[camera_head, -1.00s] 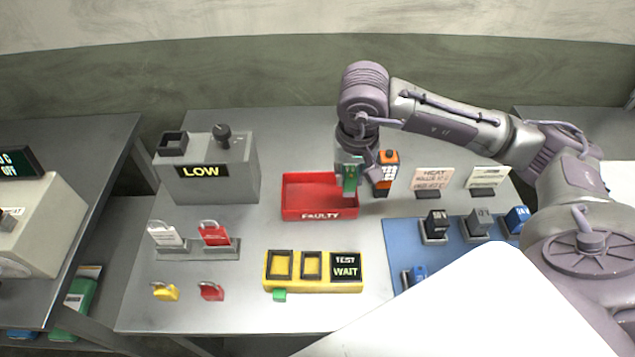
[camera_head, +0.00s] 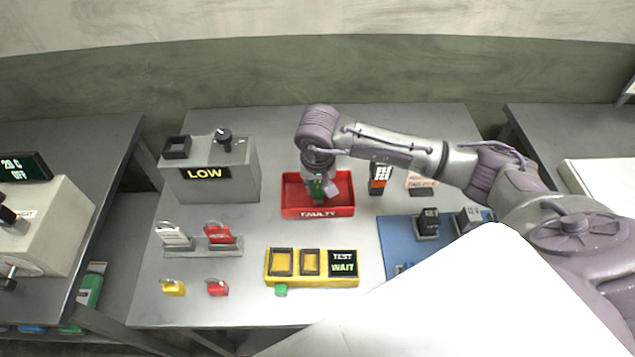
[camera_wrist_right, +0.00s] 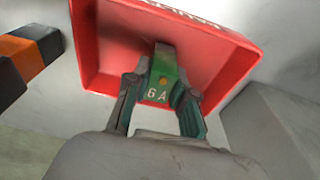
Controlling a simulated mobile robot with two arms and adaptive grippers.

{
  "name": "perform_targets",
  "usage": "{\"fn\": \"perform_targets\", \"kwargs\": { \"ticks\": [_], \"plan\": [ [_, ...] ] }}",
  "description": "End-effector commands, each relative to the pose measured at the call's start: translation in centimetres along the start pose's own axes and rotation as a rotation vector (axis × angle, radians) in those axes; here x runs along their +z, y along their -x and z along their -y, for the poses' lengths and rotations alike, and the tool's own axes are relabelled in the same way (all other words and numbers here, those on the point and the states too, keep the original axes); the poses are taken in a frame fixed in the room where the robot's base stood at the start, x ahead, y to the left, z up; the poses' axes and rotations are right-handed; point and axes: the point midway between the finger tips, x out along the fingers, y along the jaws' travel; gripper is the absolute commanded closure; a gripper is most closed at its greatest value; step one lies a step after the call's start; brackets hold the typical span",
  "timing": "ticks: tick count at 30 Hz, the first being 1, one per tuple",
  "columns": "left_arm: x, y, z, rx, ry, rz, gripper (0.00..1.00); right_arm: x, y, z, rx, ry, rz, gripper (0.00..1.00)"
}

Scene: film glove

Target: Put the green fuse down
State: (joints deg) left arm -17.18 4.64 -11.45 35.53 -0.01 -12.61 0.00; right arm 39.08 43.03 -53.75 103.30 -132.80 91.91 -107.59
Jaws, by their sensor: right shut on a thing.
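The green fuse (camera_head: 317,190) is in my right gripper (camera_head: 318,188), over the inside of the red tray (camera_head: 318,213) marked FAULTY. In the right wrist view the fuse (camera_wrist_right: 161,78) bears the marking "6 A" and sits between the two fingers of the gripper (camera_wrist_right: 160,98). The tray's red floor and walls (camera_wrist_right: 225,60) surround the fuse in that view. I cannot tell whether the fuse touches the tray floor. My left gripper is not in view.
An orange and black device (camera_head: 380,180) stands just right of the tray. A grey box reading LOW (camera_head: 210,185) stands to the left. A yellow tester reading TEST WAIT (camera_head: 311,267) lies in front. Bare table lies between tray and tester.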

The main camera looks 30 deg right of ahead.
Motion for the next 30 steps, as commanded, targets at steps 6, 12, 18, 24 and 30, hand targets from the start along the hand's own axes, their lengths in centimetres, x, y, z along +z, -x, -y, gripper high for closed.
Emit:
{"fn": "perform_targets", "kwargs": {
  "ticks": [6, 12, 18, 24, 30],
  "plan": [
    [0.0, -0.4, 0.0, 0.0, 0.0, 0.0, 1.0, 0.0, -0.2, 0.0, -0.001, 0.0, 0.0, 0.69],
    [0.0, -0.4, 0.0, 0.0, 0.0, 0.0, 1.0, 0.0, -0.2, 0.0, 0.0, 0.0, 0.0, 0.51],
    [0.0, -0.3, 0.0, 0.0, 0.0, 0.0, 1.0, 0.0, -0.2, 0.0, 0.0, 0.0, 0.0, 0.51],
    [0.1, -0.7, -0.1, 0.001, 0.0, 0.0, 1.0, -0.2, 1.2, 0.1, -0.003, 0.001, -0.005, 0.51],
    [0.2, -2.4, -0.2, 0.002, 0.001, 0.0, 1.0, -0.1, 5.5, 0.1, -0.003, 0.001, -0.007, 0.51]
  ]
}}
